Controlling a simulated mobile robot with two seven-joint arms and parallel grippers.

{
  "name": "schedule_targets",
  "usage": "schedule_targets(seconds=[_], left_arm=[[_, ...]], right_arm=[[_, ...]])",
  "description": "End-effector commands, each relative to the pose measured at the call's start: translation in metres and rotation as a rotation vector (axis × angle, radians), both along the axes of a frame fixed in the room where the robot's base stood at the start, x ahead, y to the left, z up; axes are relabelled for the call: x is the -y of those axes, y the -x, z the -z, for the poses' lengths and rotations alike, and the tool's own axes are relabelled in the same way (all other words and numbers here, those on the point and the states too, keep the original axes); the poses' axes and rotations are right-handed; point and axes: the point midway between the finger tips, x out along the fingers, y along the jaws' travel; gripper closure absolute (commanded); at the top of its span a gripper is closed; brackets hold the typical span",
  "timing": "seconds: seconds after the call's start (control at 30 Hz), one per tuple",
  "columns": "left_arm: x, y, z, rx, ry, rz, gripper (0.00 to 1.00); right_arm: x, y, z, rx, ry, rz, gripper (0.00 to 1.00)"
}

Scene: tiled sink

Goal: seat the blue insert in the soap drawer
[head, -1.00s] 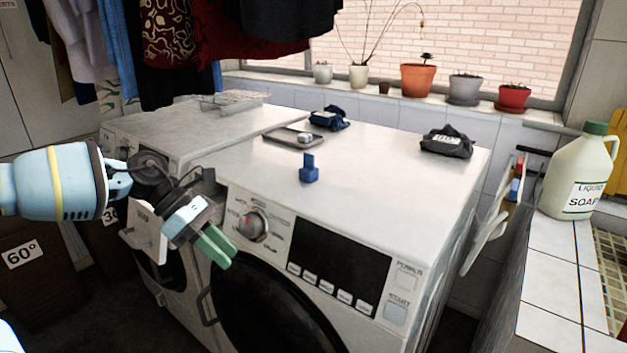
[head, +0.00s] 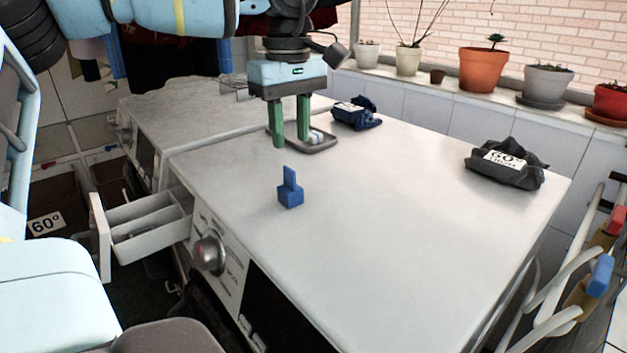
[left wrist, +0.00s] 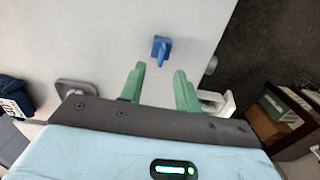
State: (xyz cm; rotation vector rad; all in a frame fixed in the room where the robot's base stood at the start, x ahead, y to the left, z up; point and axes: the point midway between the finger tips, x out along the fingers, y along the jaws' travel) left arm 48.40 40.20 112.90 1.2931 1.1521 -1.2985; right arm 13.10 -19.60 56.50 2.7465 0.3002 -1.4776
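The blue insert (head: 290,195), a small block with an upright tab, stands on the washing machine's white top (head: 400,200) near its front left corner. It also shows in the left wrist view (left wrist: 161,49), ahead of the fingers. The soap drawer (head: 150,222) is pulled out of the machine's front left, its compartments seen from above. It is partly hidden behind the fingers in the left wrist view (left wrist: 218,102). My left gripper (head: 290,140) points down above the top, behind the insert. Its green fingers are apart and nothing is between them. My right gripper is not in view.
A grey tray (head: 322,146) with a small white item lies close by the left fingers. Potted plants (head: 483,70) line the sill. The machine top's middle is clear.

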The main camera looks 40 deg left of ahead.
Motion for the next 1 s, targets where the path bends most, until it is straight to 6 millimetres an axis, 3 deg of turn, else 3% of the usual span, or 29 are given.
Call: schedule_targets(seconds=[0.23, 0.43, 0.63, 1.0], left_arm=[[0.0, 0.0, 0.005, -0.001, -0.002, 0.001, 0.67], [0.0, 0.0, 0.025, -0.003, -0.001, 0.0, 0.67], [-0.001, 0.0, 0.03, -0.002, -0.001, 0.0, 0.67], [-0.004, -0.001, 0.075, -0.003, -0.001, 0.0, 0.67]], right_arm=[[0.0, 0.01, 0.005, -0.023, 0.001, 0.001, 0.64], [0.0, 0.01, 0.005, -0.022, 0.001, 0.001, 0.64], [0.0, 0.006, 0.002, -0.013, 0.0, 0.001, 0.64], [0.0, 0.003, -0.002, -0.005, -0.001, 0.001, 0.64]])
